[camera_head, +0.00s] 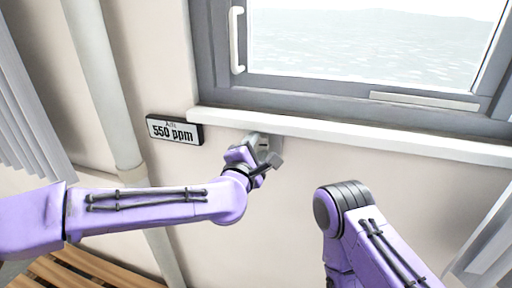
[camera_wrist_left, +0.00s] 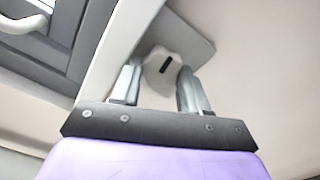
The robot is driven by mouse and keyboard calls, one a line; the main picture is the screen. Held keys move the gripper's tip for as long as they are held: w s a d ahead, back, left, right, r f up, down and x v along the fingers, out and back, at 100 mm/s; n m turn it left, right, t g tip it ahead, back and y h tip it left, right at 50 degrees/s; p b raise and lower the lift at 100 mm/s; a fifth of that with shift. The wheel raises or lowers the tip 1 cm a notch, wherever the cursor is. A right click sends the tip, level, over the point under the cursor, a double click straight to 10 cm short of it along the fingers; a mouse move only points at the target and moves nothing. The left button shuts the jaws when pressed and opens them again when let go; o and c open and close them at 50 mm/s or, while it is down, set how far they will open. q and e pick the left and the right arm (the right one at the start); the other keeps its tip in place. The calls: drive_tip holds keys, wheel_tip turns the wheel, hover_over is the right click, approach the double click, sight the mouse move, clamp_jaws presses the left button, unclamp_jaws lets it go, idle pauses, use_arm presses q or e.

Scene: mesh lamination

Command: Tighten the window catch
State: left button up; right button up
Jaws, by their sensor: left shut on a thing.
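A pale rounded knob (camera_wrist_left: 160,70) with a dark slot mark sits on a grey plate (camera_wrist_left: 192,40) fixed to the wall just under the window sill. In the head view the plate (camera_head: 268,142) shows only in part behind my left gripper (camera_head: 257,160). In the left wrist view my left gripper (camera_wrist_left: 157,88) has one finger on each side of the knob and is shut on it. A white window handle (camera_head: 237,40) stands upright on the left of the window frame, apart from the gripper. My right arm shows, but its gripper is out of view.
The white sill (camera_head: 360,138) runs just above the plate. A display reading 550 ppm (camera_head: 175,130) hangs on the wall to the left. A pipe (camera_head: 105,85) runs down the wall at left, and a slatted wooden bench (camera_head: 75,272) is below.

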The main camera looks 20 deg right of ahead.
use_arm(q)
drive_tip(key=shift+m, duration=0.6)
drive_tip(key=o, duration=1.1)
drive_tip(key=shift+c, duration=0.2)
drive_tip(key=shift+r, duration=0.15)
drive_tip(key=shift+r, duration=0.15)
